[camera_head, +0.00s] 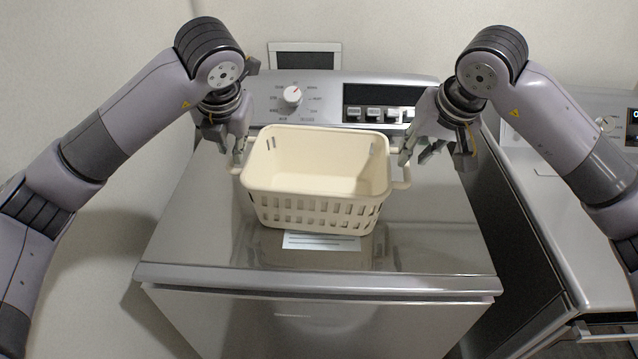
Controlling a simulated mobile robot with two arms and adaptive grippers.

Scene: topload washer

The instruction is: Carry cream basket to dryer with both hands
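The cream basket (315,205) is empty and upright, over the lid of the silver machine in the middle. I cannot tell whether it rests on the lid or hangs slightly above it. It has slotted walls and a handle on its left and right sides. My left gripper (238,155) is at the left handle (237,170). My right gripper (405,156) has fingertips at the right handle (402,182), with other finger parts spread to the right of it. The handles are partly hidden, and I cannot tell how firmly either gripper closes on them.
The silver machine (200,245) has a control panel with a white knob (292,94) behind the basket. A second machine (545,205) with a light top stands close on the right, with a narrow dark gap between. A wall is at the left and back.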

